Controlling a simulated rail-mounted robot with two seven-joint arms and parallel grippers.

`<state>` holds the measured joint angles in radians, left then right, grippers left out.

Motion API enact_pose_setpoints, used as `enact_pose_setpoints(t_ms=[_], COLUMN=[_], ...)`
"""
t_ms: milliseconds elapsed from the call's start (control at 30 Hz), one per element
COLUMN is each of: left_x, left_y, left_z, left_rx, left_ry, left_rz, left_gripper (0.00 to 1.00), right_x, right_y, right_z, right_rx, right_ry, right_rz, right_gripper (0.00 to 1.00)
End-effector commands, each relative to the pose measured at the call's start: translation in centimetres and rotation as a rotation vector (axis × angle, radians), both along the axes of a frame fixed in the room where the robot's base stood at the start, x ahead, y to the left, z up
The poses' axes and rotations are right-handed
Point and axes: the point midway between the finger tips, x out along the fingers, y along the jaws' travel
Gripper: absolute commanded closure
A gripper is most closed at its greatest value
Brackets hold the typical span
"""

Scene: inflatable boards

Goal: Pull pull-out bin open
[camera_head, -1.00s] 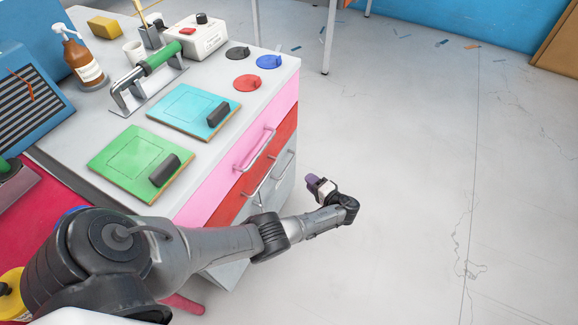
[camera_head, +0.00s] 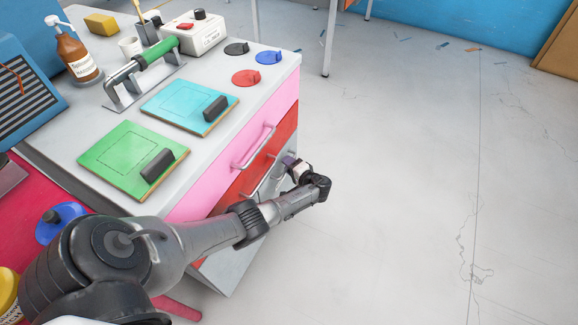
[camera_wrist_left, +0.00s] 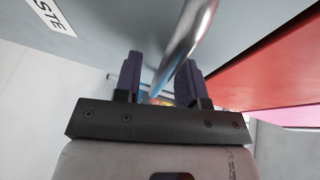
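The pull-out bin has a grey front (camera_head: 232,264) at the bottom of the workbench cabinet, below the red drawer. It looks closed. In the left wrist view its grey face (camera_wrist_left: 95,28) bears a label ending in "STE". My left gripper (camera_head: 291,163) is at the cabinet front, partly hidden by its own wrist. In the left wrist view the gripper (camera_wrist_left: 159,82) is open, with a metal bar handle (camera_wrist_left: 186,38) running between its two dark fingers. Gaps show beside the bar; contact is unclear. My right gripper is not in view.
Above the bin are a red drawer (camera_head: 285,138) and a pink drawer (camera_head: 225,160) with its own handle (camera_head: 254,148). The benchtop holds a green board (camera_head: 120,155), a blue board (camera_head: 180,105) and a control box (camera_head: 194,34). The floor (camera_head: 410,180) right of the cabinet is clear.

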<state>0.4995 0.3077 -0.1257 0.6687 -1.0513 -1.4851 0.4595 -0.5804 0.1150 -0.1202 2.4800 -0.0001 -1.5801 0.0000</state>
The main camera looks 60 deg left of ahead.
Motion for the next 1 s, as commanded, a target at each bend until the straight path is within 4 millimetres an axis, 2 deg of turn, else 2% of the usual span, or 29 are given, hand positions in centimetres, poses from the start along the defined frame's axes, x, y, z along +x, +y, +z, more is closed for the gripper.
enact_pose_setpoints(t_ms=[267,667,1000], left_x=[-0.01,0.0,0.01], left_y=[0.08,0.06,0.04], left_z=[0.02,0.01,0.0], left_rx=[0.0,0.0,0.0], left_ry=[0.0,0.0,0.0], left_rz=[0.0,0.0,-0.001], left_gripper=[0.63,1.0,1.0], right_x=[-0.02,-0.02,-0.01], right_y=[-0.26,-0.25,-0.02], right_z=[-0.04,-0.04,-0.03], right_rx=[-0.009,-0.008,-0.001], right_ry=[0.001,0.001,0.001], right_rz=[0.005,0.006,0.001], right_gripper=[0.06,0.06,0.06])
